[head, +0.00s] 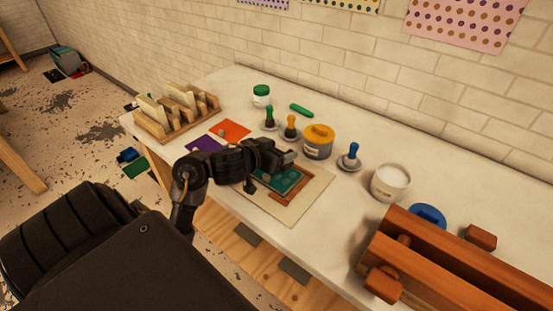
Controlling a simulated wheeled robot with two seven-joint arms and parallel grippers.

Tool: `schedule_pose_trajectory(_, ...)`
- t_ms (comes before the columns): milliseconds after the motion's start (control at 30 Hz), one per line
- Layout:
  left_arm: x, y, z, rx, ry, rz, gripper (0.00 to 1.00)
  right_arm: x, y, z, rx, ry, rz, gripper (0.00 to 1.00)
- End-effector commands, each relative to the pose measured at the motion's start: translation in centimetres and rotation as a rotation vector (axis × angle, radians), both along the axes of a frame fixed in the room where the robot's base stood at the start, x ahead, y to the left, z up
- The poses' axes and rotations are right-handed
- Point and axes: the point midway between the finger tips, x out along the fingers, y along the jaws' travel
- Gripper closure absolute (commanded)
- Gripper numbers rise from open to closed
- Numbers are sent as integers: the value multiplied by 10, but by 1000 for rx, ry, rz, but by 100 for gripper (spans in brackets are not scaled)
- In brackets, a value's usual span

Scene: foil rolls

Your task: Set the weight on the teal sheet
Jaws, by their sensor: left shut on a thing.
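The teal sheet (289,184) lies on the worktable, within a brown frame (299,198) on a cream board (309,209). My left gripper (272,162) is over the back left part of the sheet and hides some of it. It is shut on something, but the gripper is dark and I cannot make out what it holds. A small dark piece (250,187) shows just below it at the sheet's left edge; I cannot tell whether it is part of the gripper. I cannot pick out the weight for certain. My right gripper is not in view.
Behind the board stand handled pieces in green (270,117), orange (291,126) and blue (350,157), and a yellow-lidded tin (318,142). A white tub (390,182) and a wooden press (455,262) are at right. A wooden rack (178,124) and an orange sheet (231,130) are at left.

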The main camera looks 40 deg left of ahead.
Motion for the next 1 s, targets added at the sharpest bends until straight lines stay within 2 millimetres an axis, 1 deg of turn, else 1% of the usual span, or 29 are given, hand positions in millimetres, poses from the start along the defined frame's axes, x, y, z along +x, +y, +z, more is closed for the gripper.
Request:
schedule_pose_trajectory(67, 1, 1, 1, -1, -5, 2, 89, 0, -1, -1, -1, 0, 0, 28)
schedule_pose_trajectory(167, 5, 6, -11, -3, -5, 3, 89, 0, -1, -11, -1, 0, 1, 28)
schedule_pose_trajectory(300, 5, 6, -31, -6, -5, 1, 89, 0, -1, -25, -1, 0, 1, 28)
schedule_pose_trajectory(400, 5, 6, -37, -4, -6, 2, 89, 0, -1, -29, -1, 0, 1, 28)
schedule_pose_trajectory(700, 5, 7, -37, 0, -5, 0, 89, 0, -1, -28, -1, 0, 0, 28)
schedule_pose_trajectory(867, 5, 6, -41, -1, -5, 0, 89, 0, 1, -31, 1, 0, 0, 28)
schedule_pose_trajectory(900, 5, 6, -43, -1, 0, 0, 21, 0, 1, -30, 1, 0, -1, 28)
schedule_pose_trajectory(1000, 5, 6, -42, 0, 0, 0, 8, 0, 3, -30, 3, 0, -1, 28)
